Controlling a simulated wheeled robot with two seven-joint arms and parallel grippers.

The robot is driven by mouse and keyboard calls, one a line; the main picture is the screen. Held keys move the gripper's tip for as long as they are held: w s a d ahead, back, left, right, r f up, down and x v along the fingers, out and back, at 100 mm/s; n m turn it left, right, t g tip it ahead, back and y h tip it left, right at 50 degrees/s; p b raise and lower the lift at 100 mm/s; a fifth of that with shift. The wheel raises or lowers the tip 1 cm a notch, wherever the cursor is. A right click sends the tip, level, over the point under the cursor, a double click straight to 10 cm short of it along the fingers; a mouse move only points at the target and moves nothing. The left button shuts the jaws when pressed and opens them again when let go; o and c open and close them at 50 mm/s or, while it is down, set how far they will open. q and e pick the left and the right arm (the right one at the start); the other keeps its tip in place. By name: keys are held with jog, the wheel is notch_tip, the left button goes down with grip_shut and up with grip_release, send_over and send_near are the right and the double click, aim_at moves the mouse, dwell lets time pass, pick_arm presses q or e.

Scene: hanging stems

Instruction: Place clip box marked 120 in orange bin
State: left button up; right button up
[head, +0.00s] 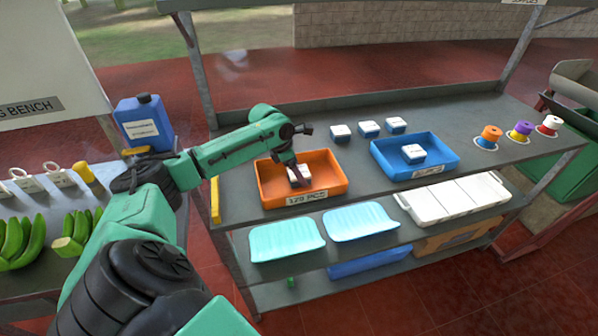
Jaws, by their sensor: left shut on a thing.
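The orange bin (337,187) stands on the upper shelf, with a label on its front that seems to read "120 PCS". My left gripper (297,178) is inside the bin's outline, shut on a small white clip box (304,171). The gripper partly hides the box. I cannot tell whether the box touches the bin floor, and its marking is too small to read. Three similar white-topped boxes (369,127) stand in a row behind the bins. My right gripper is not in view.
A blue bin (447,163) with one white box (413,153) is right of the orange bin. A white tray (408,203) and two pale cyan trays (286,241) lie in front, lower. Bananas (20,240) lie at left.

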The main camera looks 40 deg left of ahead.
pick_arm(q)
jog(key=o, duration=1.3)
jog(key=shift+f, duration=0.1)
jog(key=shift+o, duration=0.2)
jog(key=b+v, duration=0.1)
jog(key=v, duration=1.1)
jog(key=shift+b, duration=0.3)
jog(key=shift+w+d, duration=0.1)
